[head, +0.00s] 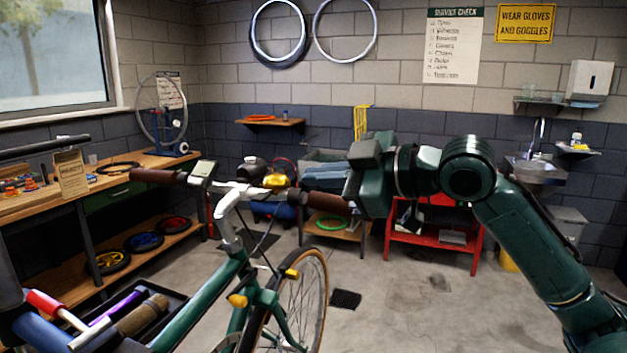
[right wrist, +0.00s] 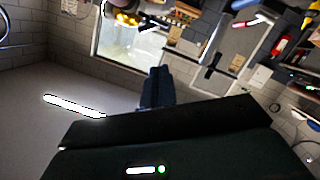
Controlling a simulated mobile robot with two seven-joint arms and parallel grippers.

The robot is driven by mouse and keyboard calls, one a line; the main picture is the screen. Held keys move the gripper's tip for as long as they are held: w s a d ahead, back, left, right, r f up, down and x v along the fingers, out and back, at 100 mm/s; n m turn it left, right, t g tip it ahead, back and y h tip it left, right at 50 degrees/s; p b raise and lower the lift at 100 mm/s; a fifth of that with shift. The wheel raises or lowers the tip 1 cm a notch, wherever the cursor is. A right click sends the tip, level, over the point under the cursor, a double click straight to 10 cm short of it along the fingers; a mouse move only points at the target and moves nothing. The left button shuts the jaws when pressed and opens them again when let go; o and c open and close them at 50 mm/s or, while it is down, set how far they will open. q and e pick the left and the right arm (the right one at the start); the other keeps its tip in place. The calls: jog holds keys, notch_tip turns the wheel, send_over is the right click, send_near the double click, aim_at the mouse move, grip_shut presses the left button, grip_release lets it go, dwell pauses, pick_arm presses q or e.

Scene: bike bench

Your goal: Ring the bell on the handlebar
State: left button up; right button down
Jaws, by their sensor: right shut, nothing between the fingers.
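The gold-yellow bell (head: 276,181) sits on the handlebar (head: 245,189) of a green bicycle, between the brown left grip (head: 157,175) and the brown right grip (head: 326,202). The bell also shows at the top of the right wrist view (right wrist: 126,18). My right gripper (head: 352,188) is near the right grip, to the right of the bell and apart from it. Its dark fingers (right wrist: 158,86) are shut and empty in the right wrist view. The fingertips are hard to make out in the head view. My left gripper is not in view.
A wooden workbench (head: 125,180) with a wheel stand runs along the left wall. A tool tray (head: 170,297) is at the lower left. A red cart (head: 435,235) stands behind my right arm. The floor at the lower right of the bicycle is mostly clear.

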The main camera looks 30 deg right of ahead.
pick_arm(q)
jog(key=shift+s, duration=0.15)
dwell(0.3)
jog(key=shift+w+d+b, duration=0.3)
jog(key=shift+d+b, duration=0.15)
jog(key=shift+b, duration=0.65)
pick_arm(e)
jog(key=m, duration=0.1)
jog(key=w+d+r+m+g+y, duration=0.1)
jog(key=m, duration=0.1)
jog(key=w+d+r+m, duration=0.1)
jog(key=m, duration=0.1)
jog(key=shift+d+r+g+y, duration=0.2)
jog(key=shift+r+g+y, duration=0.05)
jog(key=shift+g+y, duration=0.05)
